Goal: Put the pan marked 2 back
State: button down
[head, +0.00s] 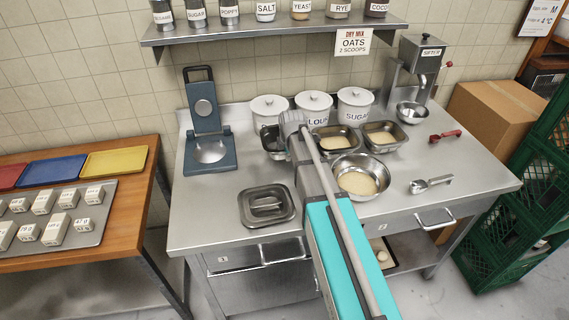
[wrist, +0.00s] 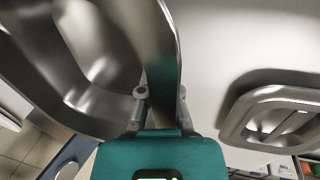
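An empty metal pan (head: 272,150) is at the back of the steel counter, left of two pans with oats-coloured contents (head: 338,139) (head: 385,133). In the wrist view the empty pan (wrist: 95,45) fills the upper left, its wall running down between the fingers of my gripper (wrist: 162,95). The fingers sit on both sides of that wall and look closed on it. In the head view my wrist hides the fingertips and part of the pan. I see no number on any pan, and cannot tell whether this one touches the counter.
A lidded pan (head: 267,207) sits front left on the counter; its handled lid also shows in the wrist view (wrist: 280,118). A mixing bowl (head: 360,178) holds pale contents. White canisters (head: 314,106) stand behind. A scale (head: 207,130), scoop (head: 430,184) and red tool (head: 445,135) lie around.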

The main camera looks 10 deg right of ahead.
aim_at(287, 166)
jog(key=shift+w+f+b, duration=0.45)
jog(key=shift+f+b, duration=0.1)
jog(key=shift+f, duration=0.05)
jog(key=shift+s+f+b, duration=0.1)
jog(key=shift+f+b, duration=1.2)
jog(key=shift+f, duration=0.05)
jog(key=shift+f, duration=0.15)
jog(key=c, duration=0.8)
grip_release()
jog(key=shift+r, duration=0.2)
jog(key=p+v, duration=1.1)
jog(key=v, duration=0.1)
jog(key=shift+p, duration=0.35)
jog(key=shift+s, duration=0.1)
